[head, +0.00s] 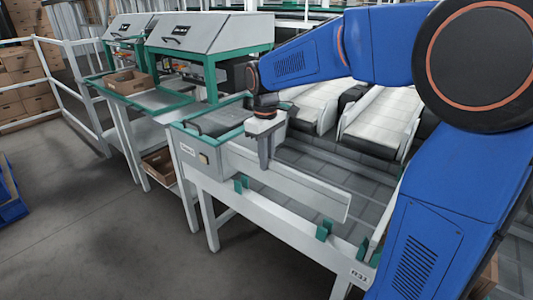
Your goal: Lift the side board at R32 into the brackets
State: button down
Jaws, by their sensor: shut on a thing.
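The side board (310,192) is a long, pale grey panel over the front edge of a table with a grey slatted bed. My gripper (264,152) is shut on its upper edge, left of its middle. Green brackets (241,184) stand on the front rail (285,222), with another bracket pair (324,229) further right. The board's lower edge is close above or behind the brackets; I cannot tell whether it touches them. A label plate (360,276) on the rail's right end seems to read R31, but its last character is unclear.
A grey box (192,153) with a small panel stands left of the board. Beyond it are a green-edged shelf with a cardboard tray (129,82) and grey hooded machines (210,33). White conveyor belts (380,118) lie behind. The floor (90,230) at front left is clear.

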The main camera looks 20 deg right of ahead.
aim_at(267, 182)
jog(key=shift+f, duration=4.3)
jog(key=shift+f, duration=0.4)
jog(key=c, duration=1.6)
grip_release()
jog(key=c, duration=0.3)
jog(key=shift+c, duration=0.2)
jog(key=shift+r, duration=3.95)
